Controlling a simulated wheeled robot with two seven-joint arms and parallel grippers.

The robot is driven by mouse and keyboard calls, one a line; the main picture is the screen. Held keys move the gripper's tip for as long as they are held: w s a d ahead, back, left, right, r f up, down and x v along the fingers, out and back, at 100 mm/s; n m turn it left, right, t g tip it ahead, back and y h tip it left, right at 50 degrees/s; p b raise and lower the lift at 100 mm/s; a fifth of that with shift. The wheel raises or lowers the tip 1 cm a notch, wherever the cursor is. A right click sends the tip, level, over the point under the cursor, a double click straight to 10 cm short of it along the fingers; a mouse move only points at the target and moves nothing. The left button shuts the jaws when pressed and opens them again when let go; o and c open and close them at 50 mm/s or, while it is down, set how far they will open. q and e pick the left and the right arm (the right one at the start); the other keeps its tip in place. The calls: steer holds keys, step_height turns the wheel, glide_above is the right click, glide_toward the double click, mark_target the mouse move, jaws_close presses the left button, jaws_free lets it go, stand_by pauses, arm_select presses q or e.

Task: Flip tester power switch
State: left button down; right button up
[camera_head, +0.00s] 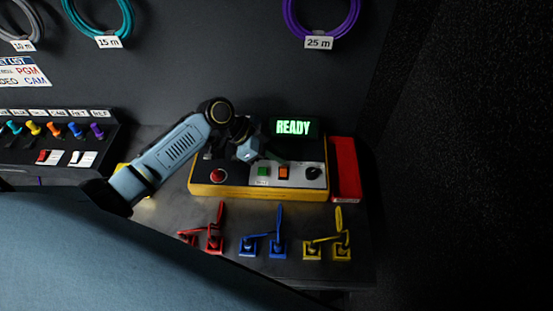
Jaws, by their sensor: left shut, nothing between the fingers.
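The tester (258,189) is a yellow box with a dark top panel, on the bench right of centre. Its raised display (294,127) is lit green and reads READY. The panel carries a red round button (218,175), a green button (263,170), an orange switch (284,172) and a knob (314,173). Which control is the power switch, and its position, I cannot tell for sure. My left gripper (270,156) is shut and empty over the back of the panel, behind the green and orange controls. Contact cannot be told. My right gripper is not in view.
A red block (345,169) stands against the tester's right side. Red (214,241), blue (278,248) and yellow (341,250) levered pieces stand in front. A panel with coloured plugs (54,152) is at left. Cable coils, including a purple one (322,38), hang behind.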

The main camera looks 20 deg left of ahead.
arm_select(q)
steer(key=v, duration=1)
steer(key=shift+s+d+r+b, duration=0.15)
steer(key=shift+s+r+b, duration=0.2)
steer(key=shift+r, duration=0.1)
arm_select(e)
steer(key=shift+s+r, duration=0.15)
